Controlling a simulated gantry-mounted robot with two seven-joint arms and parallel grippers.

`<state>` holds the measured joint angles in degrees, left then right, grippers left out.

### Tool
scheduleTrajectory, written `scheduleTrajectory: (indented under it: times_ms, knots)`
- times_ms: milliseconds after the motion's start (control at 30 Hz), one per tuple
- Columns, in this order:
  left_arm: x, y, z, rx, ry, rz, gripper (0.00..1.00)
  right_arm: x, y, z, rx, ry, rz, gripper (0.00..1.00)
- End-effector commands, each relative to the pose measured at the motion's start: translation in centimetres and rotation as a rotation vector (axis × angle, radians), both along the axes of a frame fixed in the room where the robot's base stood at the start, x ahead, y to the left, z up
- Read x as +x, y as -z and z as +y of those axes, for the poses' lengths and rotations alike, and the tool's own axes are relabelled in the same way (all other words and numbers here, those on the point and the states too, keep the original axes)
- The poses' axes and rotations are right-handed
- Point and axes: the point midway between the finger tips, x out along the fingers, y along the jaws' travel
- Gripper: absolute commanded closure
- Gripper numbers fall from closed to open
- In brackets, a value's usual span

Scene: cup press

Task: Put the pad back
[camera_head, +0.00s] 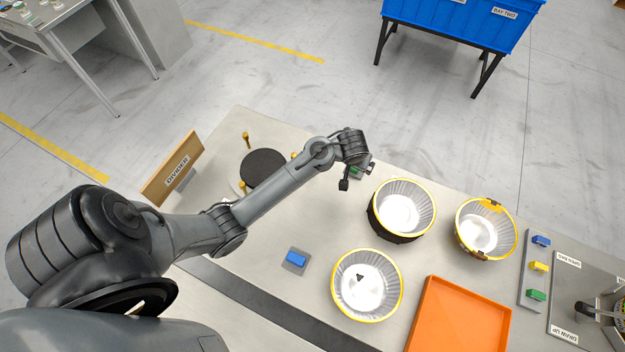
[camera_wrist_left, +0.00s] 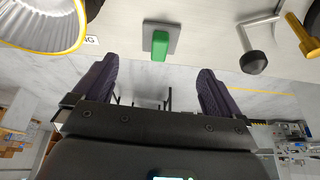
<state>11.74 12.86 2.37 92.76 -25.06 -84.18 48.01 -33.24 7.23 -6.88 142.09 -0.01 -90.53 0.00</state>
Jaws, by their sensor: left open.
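A black round pad (camera_head: 264,168) sits at the left of the table on a pale round base with gold posts. My left gripper (camera_head: 357,177) is to the right of the pad, between it and the ribbed bowls. In the left wrist view the gripper (camera_wrist_left: 152,88) is open, with nothing between its fingers. A green block (camera_wrist_left: 160,45) on a small grey plate lies beyond the fingertips, apart from them. The green block (camera_head: 355,171) is partly hidden by the gripper in the head view. My right gripper is not in view.
A blue block (camera_head: 296,257) on a plate lies in front. Several yellow-rimmed bowls (camera_head: 396,281) stand mid-table and right, near an orange tray (camera_head: 460,318). A wooden divider board (camera_head: 172,169) stands at left. A strip of coloured blocks (camera_head: 539,266) is at right.

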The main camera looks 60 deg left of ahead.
Motion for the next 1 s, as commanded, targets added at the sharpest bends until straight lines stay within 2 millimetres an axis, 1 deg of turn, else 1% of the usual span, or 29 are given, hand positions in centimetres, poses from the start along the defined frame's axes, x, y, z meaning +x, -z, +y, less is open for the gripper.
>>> scheduleTrajectory:
  times_ms: [33,67,100,167,200,267,300,367,400,500,600,700,800,1000]
  knots:
    - [-1.6,0.7,-0.9,0.009,0.034,0.013,0.01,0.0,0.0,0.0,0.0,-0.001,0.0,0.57]
    - [-2.6,0.9,-1.4,0.014,0.06,0.017,0.01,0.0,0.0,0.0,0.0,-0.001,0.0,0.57]
    - [-4.1,1.2,-2.3,0.023,0.098,0.024,0.01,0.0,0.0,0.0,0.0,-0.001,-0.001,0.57]
    - [-6.6,1.4,-3.7,0.033,0.162,0.037,0.01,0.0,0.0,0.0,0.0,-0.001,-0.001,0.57]
    - [-8.5,1.5,-4.7,0.039,0.207,0.045,0.01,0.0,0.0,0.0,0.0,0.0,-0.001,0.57]
    - [-11.4,1.4,-6.2,0.044,0.276,0.057,0.01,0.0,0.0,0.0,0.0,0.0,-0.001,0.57]
    - [-13.3,1.1,-7.1,0.044,0.319,0.063,0.01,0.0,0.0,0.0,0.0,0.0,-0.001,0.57]
    - [-16.1,0.6,-8.4,0.041,0.381,0.071,0.01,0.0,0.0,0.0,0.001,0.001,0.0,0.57]
    - [-17.8,0.1,-9.1,0.039,0.417,0.076,0.01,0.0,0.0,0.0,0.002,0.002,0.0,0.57]
    - [-21.5,-1.3,-10.7,0.026,0.497,0.083,0.01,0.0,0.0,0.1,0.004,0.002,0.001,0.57]
    - [-24.2,-2.6,-11.6,0.014,0.555,0.087,0.01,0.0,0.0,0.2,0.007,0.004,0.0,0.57]
    - [-25.9,-3.5,-12.2,0.005,0.591,0.086,0.01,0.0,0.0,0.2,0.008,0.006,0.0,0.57]
    - [-26.6,-4.0,-12.4,0.001,0.608,0.086,0.01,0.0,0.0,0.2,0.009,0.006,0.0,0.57]
    - [-26.7,-4.1,-12.5,0.001,0.613,0.085,0.01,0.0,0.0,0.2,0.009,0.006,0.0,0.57]
